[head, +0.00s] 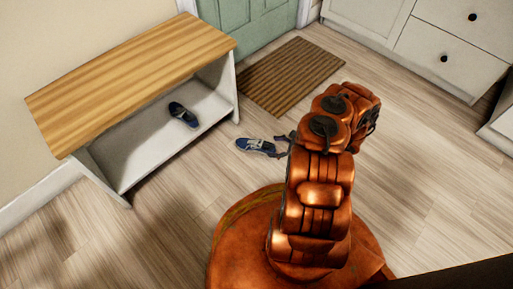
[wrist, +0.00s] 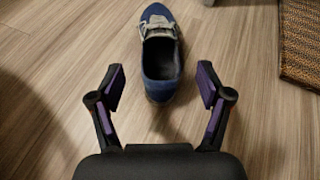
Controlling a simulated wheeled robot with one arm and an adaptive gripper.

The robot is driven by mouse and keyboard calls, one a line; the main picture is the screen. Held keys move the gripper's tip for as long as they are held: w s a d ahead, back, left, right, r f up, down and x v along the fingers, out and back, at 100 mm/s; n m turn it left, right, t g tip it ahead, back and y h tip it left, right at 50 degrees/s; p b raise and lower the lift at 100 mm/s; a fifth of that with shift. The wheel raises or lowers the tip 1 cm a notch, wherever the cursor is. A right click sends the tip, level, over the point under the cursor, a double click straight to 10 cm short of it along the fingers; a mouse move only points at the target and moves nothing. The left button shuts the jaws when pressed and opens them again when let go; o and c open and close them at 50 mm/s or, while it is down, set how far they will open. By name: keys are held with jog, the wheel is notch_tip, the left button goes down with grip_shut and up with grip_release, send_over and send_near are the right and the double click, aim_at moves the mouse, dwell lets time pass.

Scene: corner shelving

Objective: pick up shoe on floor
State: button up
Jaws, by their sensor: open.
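A blue and grey shoe (head: 256,146) lies on the wood floor in front of the bench's right end. In the wrist view the shoe (wrist: 160,58) lies with its opening up, its heel towards me and its toe pointing away. My gripper (wrist: 160,82) is open and empty, with one purple-padded finger to each side of the line of the shoe's heel. In the head view my gripper (head: 283,146) shows small and dark, just right of the shoe. Part of it is hidden by my arm.
A second blue shoe (head: 184,114) sits on the lower shelf of the wood-topped bench (head: 135,75). A brown striped doormat (head: 292,76) lies by the green door (head: 245,20), and its edge shows right in the wrist view (wrist: 300,45). White drawers (head: 440,45) stand at the back right.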

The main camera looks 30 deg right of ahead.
aim_at(262, 146)
jog(key=shift+b+x, duration=0.3)
jog(key=shift+x, duration=0.55)
jog(key=w+a+f+b, duration=0.1)
jog(key=w+f+b, duration=0.1)
jog(key=shift+w+a+f+b, duration=0.15)
jog(key=shift+a+b, duration=0.25)
jog(key=shift+w+a+f, duration=0.1)
jog(key=shift+w+a, duration=0.25)
jog(key=shift+w, duration=0.15)
grip_shut()
